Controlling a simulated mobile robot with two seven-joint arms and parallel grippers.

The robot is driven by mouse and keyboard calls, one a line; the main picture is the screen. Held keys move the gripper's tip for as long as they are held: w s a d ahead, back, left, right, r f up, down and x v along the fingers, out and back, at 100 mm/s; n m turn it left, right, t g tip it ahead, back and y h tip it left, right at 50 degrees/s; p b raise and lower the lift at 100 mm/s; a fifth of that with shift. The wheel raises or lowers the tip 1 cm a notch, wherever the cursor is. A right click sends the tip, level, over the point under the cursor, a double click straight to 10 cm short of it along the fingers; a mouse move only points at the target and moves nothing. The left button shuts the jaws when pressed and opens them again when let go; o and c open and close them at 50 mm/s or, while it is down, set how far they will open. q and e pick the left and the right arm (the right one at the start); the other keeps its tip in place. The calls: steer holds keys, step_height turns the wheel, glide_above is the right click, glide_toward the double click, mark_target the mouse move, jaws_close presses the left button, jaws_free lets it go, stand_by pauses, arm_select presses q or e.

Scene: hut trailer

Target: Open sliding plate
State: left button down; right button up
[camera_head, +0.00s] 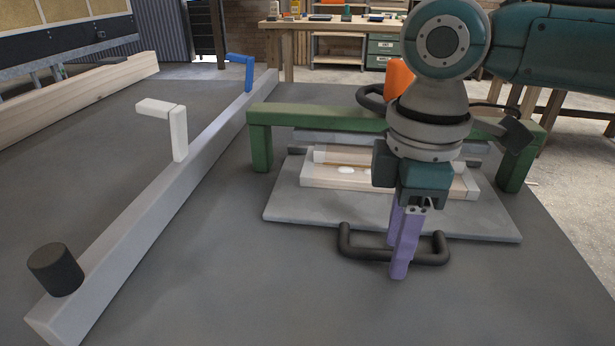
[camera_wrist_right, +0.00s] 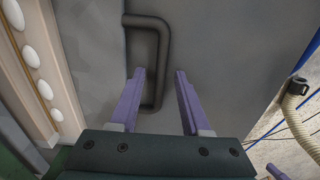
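The sliding plate (camera_head: 297,205) is a flat grey slab lying under a green frame. A dark U-shaped handle (camera_head: 362,252) sticks out from its near edge. In the wrist view the fingers (camera_wrist_right: 160,75) are apart, one on each side of the bar, with gaps visible. Contact with the bar cannot be made out. My left gripper is not in view.
The green frame (camera_head: 300,117) spans the plate. A pale wooden piece (camera_head: 312,178) with white ovals lies on the plate. At left, a long grey beam (camera_head: 120,240) carries a black knob (camera_head: 55,270), a white lever (camera_head: 180,135) and a blue lever (camera_head: 249,72). Open grey surface lies in front.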

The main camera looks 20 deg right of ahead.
jaws_close()
stand_by(1.3)
